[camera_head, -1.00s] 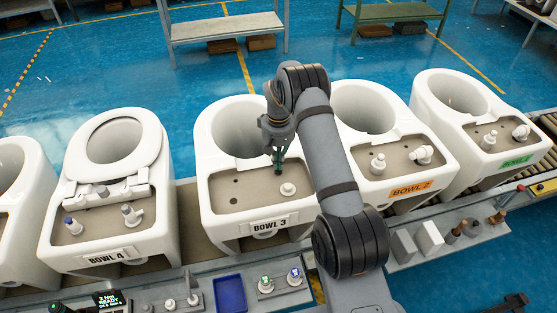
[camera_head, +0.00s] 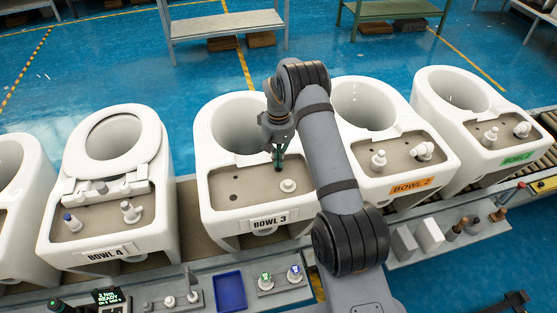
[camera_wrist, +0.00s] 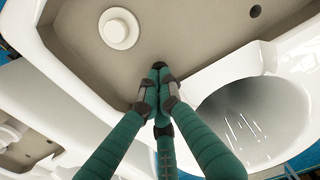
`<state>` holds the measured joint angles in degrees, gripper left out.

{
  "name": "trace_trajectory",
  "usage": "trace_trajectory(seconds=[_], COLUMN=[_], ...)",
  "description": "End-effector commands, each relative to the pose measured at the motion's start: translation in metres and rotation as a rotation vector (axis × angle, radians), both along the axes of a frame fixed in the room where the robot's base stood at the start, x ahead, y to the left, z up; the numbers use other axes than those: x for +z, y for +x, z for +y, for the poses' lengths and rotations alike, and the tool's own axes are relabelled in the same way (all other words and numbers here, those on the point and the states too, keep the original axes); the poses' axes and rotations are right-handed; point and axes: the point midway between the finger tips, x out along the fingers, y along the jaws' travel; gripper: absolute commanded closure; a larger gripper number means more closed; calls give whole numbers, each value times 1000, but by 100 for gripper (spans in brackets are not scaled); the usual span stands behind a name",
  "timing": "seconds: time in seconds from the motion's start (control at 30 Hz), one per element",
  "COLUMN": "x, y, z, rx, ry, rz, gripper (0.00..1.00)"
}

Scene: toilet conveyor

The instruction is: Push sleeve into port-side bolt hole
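Bowl 3 (camera_head: 222,214) stands on the line with a beige deck behind its round opening. A white flanged sleeve (camera_head: 288,186) sits upright at the right of that deck; how deep it sits is unclear. The wrist view shows it from above as a round white collar (camera_wrist: 118,28). Dark holes are open in the left part of the deck, one being the left front hole (camera_head: 233,197); one hole also shows in the wrist view (camera_wrist: 255,11). My gripper (camera_head: 278,164) is above the deck, just behind the sleeve and apart from it. Its teal fingers meet at the tips (camera_wrist: 160,70), with nothing visible between them.
Bowl 2 (camera_head: 452,172) stands close on the right, with white fittings on its deck. Bowl 4 (camera_head: 50,240) has a seat fitted, at the left. In front are a blue tray (camera_head: 230,292), two capped fittings, and a small display (camera_head: 107,296).

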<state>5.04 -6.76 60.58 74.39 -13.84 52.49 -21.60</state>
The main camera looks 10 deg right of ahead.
Motion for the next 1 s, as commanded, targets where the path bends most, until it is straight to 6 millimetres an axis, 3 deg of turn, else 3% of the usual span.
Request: trace_trajectory(seconds=[0.53, 1.0], x=[43, 131], y=[1, 1], z=[0, 0], rx=[0, 2], ry=[0, -1], rz=[-3, -4], gripper=[100, 100])
